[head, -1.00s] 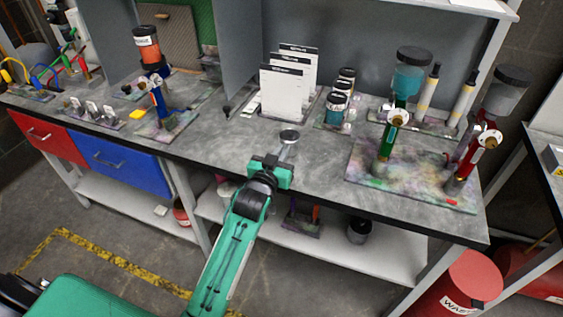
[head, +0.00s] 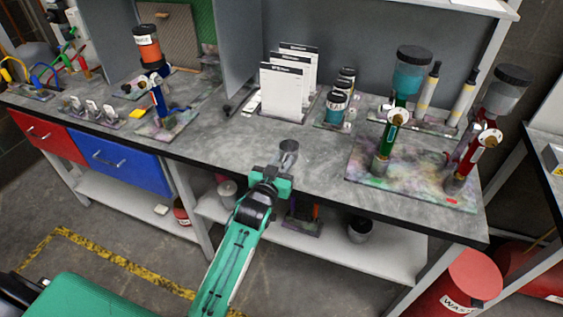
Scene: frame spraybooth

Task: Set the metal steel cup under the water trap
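A small grey steel cup (head: 289,150) shows near the front middle of the bench, at the tip of my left gripper (head: 283,168). My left gripper reaches in from below and appears shut on the cup's lower part; its fingers are small and partly hidden. I cannot tell whether the cup's base touches the bench. I cannot make out for certain which fitting is the water trap. A green upright device (head: 391,135) with a teal jar and a red upright device (head: 468,160) with a grey jar stand on a stained mat (head: 420,180) to the right. My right gripper is not in view.
White cards (head: 284,92) and small teal-labelled jars (head: 336,106) stand behind the cup. A blue device with an orange jar (head: 147,44) stands left, past a grey partition (head: 238,50). The grey bench (head: 225,142) is clear around the cup.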

